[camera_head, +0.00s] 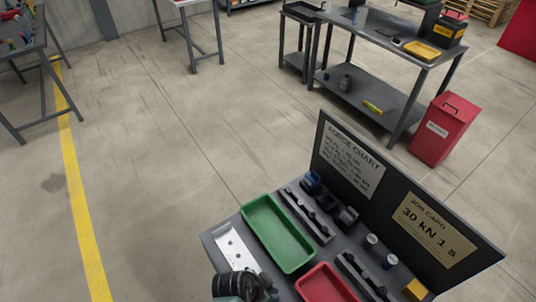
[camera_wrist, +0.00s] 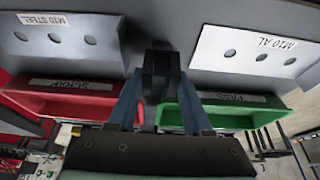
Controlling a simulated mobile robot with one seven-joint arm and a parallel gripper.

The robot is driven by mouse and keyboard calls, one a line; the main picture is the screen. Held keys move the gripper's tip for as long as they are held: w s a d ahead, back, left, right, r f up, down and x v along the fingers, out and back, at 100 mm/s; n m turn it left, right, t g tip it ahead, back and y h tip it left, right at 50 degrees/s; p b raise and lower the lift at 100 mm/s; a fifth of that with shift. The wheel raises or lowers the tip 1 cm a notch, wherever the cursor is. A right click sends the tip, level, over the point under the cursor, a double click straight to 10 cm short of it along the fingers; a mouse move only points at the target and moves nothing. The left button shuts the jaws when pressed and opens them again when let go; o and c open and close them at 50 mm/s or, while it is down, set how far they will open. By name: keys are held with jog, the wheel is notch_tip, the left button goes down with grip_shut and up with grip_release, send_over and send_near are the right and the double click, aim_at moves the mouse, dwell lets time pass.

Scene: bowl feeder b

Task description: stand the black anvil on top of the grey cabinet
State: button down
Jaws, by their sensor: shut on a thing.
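A black piece, which looks like the black anvil (camera_wrist: 158,78), sits between the two blue fingers of my gripper (camera_wrist: 160,80) in the wrist view. The fingers are closed on its two sides. Its lower end is partly hidden by the gripper's dark body, so I cannot tell its full shape. In the head view, dark parts of my arm show at the bottom edge, and I cannot make out the held piece there. I cannot pick out the grey cabinet for certain in either view.
A bench holds a green tray (camera_head: 250,208), a red tray (camera_head: 322,285), a white holed plate (camera_head: 232,245) and dark bars (camera_head: 303,217). A tall sign board (camera_head: 400,175) edges it. Beyond stand a red bin (camera_head: 437,140) and a workbench (camera_head: 385,42). Open floor (camera_head: 150,130) lies left.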

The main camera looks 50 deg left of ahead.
jog(key=shift+f, duration=0.2)
jog(key=shift+c, duration=1.6)
grip_release()
jog(key=shift+r, duration=0.2)
jog(key=v, duration=1.2)
